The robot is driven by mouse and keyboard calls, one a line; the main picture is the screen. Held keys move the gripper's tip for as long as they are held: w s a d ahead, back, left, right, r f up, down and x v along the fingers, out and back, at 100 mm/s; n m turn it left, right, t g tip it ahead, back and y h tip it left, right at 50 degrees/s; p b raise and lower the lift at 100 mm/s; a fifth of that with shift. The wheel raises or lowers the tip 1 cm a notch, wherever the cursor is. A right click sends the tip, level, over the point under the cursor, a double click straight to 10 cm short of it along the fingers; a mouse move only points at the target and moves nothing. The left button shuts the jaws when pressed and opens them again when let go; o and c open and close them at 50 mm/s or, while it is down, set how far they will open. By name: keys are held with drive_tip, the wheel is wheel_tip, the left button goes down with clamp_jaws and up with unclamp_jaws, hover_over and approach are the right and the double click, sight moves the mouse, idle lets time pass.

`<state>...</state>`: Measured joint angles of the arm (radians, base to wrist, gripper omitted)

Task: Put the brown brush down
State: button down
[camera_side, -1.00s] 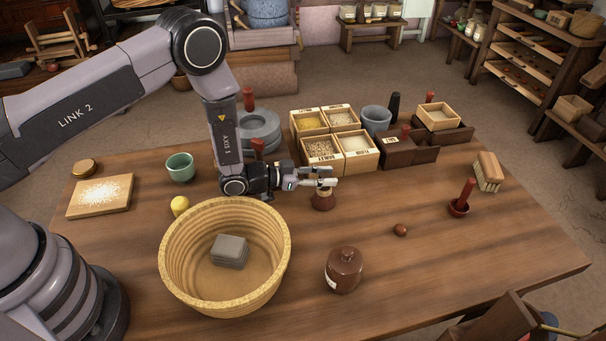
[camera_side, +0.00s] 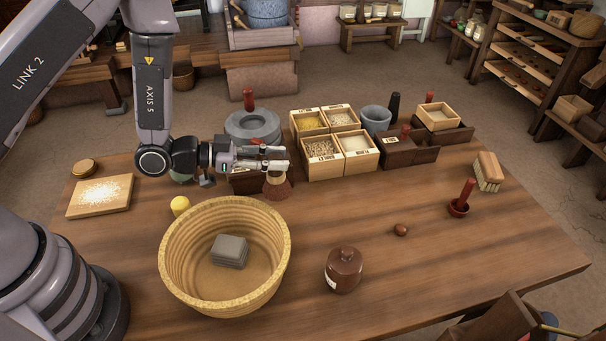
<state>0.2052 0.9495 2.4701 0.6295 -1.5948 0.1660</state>
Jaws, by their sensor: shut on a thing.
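The brown brush (camera_side: 277,187), with a tan upper part and dark brown bristles pointing down, hangs upright under the fingertips of my gripper (camera_side: 276,160). My gripper is shut on its top, reaching in from the left. The brush is over the table (camera_side: 420,265), behind the woven basket. I cannot tell whether its bristles touch the wood. Part of its top is hidden by the fingers.
A dark box (camera_side: 243,183) stands close left of the brush, partly hidden by my gripper. A grey quern (camera_side: 253,127) and grain boxes (camera_side: 321,170) stand behind. The woven basket (camera_side: 178,265) is in front. Free wood lies right, around a brown jar (camera_side: 344,273).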

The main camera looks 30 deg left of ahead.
drive_tip(key=w+d+f+m+g+h, duration=0.25)
drive_tip(key=d+m+g, duration=0.3)
drive_tip(key=d, duration=0.75)
drive_tip(key=w+d+f+m+g+h, duration=0.1)
drive_tip(key=d+f+m+g, duration=0.35)
drive_tip(key=d, duration=0.95)
wheel_tip(320, 180, down, 5)
drive_tip(key=g, duration=0.2)
drive_tip(key=shift+s+a+f+g, duration=0.1)
drive_tip(key=shift+a+f+g, duration=0.05)
drive_tip(key=shift+g, duration=0.25)
drive_tip(key=shift+f, duration=0.15)
drive_tip(key=c, duration=0.9)
unclamp_jaws()
drive_tip(key=shift+o, duration=0.2)
